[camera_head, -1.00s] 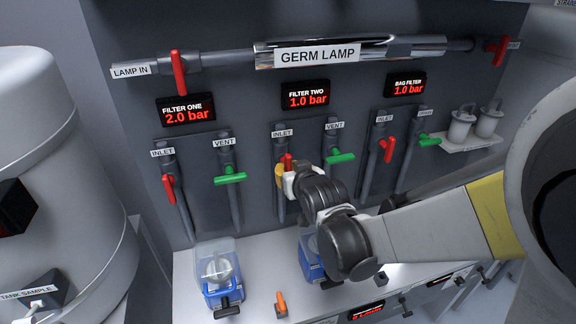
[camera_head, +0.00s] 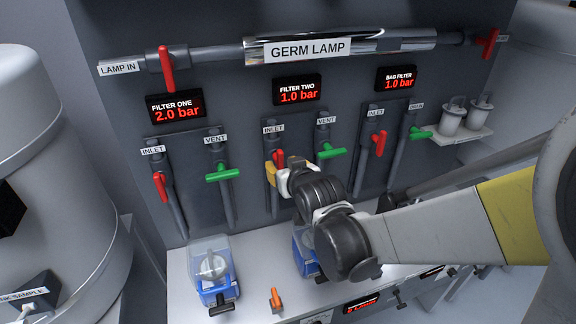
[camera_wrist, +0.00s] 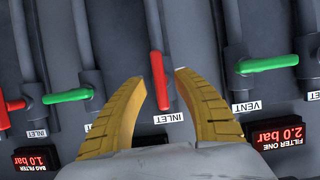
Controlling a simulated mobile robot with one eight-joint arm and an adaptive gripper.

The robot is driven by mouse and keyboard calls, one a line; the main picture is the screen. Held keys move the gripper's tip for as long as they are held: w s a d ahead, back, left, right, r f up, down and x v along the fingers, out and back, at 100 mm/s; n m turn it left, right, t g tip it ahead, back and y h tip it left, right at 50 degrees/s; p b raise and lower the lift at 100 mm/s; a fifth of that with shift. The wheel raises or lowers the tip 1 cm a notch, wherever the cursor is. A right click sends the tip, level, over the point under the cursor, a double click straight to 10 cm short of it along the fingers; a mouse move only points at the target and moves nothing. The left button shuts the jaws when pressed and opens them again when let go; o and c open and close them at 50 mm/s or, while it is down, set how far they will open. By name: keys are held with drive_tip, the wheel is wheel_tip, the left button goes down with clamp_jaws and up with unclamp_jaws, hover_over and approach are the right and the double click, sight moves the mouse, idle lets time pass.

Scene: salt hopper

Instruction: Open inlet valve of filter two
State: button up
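The filter two inlet valve has a red handle (camera_head: 279,158) on a grey vertical pipe, below the "INLET" label under the Filter Two display (camera_head: 297,90). It also shows in the wrist view, as a red handle (camera_wrist: 158,80) in line with its pipe. My gripper (camera_wrist: 160,79) is open, its two yellow fingers on either side of this handle, with a gap visible on each side. In the head view my gripper (camera_head: 272,172) is at the handle, and my wrist hides part of the pipe. The Filter Two display reads 1.0 bar.
The filter two vent's green handle (camera_head: 331,152) is close on the right, turned across its pipe. Filter one's red inlet handle (camera_head: 160,187) and green vent handle (camera_head: 222,174) are to the left. A blue-based clear container (camera_head: 211,270) stands on the ledge below.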

drive_tip(key=v, duration=1)
drive_tip(key=shift+s, duration=0.1)
